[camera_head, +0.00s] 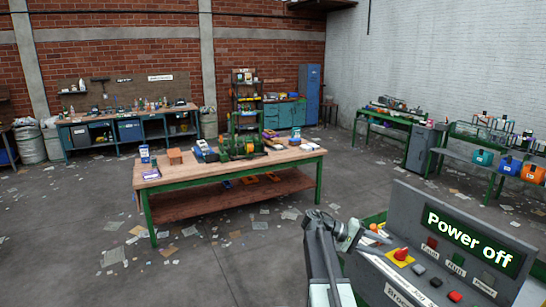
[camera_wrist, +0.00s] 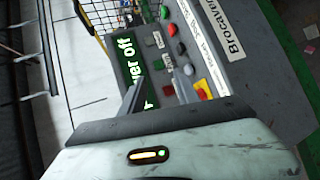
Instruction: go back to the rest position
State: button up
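My gripper (camera_head: 370,238) is at the left edge of the grey control console (camera_head: 375,283) in the head view, close to the red knob on a yellow plate (camera_head: 401,255). In the wrist view the two fingers of my gripper (camera_wrist: 158,80) stand apart with nothing held between them. The console panel (camera_wrist: 210,48) lies beyond the fingertips. The red knob also shows in the wrist view (camera_wrist: 202,92), just right of the right finger. I cannot tell whether a finger touches the panel.
The console display (camera_head: 467,240) reads "Power off". Push buttons (camera_head: 435,282) line the panel. A green-framed workbench (camera_head: 160,187) with a motor and boxes stands mid-room. Shelving with colored bins (camera_head: 482,157) is at the right. Open floor with scattered papers lies left.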

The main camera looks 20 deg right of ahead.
jog(key=w+a+f+n+t+y+b, duration=0.25)
jog(key=a+f, duration=0.55)
jog(key=a, duration=0.5)
jog(key=w+a+f+n+t+y+b, duration=0.2)
jog(key=a+f+t, duration=0.1)
jog(key=a+f, duration=0.8)
jog(key=s+a+f+n+t+y, duration=0.1)
jog(key=a+f+y, duration=0.1)
jog(key=a, duration=0.9)
jog(key=s+a+f+t+y+b, duration=0.1)
jog(key=a+y, duration=0.4)
jog(key=a, duration=0.6)
jog(key=shift+s+a+f+n, duration=0.25)
jog(key=shift+s+f+n, duration=0.1)
jog(key=shift+s+f, duration=0.4)
jog(key=shift+y, duration=0.25)
